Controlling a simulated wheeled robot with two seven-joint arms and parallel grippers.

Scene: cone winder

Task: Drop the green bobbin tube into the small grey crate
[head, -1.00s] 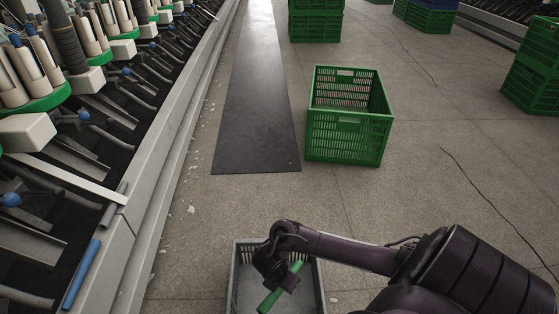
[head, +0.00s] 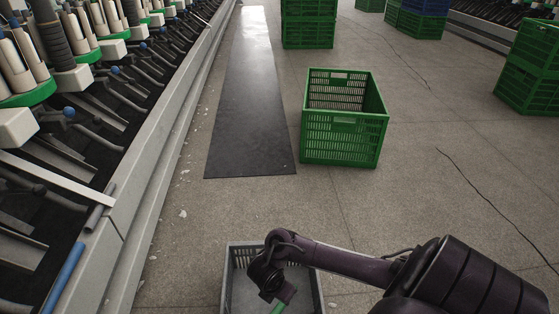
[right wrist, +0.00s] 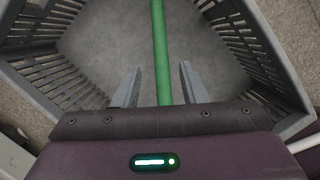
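The small grey crate (head: 232,280) stands on the floor at the bottom middle of the head view. Its slatted walls (right wrist: 252,45) surround the right wrist view. My right gripper (head: 286,294) is over the crate, and its two fingers (right wrist: 160,86) are spread apart. The green bobbin tube (right wrist: 160,50) runs between the fingers with a gap on each side, within the crate's outline. Only a short piece of the tube (head: 279,308) shows in the head view, below the gripper. Whether it rests on the crate floor I cannot tell. My left gripper is not in view.
The winding machine (head: 130,215) runs along the left, with a blue tube (head: 64,277) on its ledge. A large green crate (head: 342,138) stands ahead beside a dark mat (head: 248,140). More green crates stand farther back.

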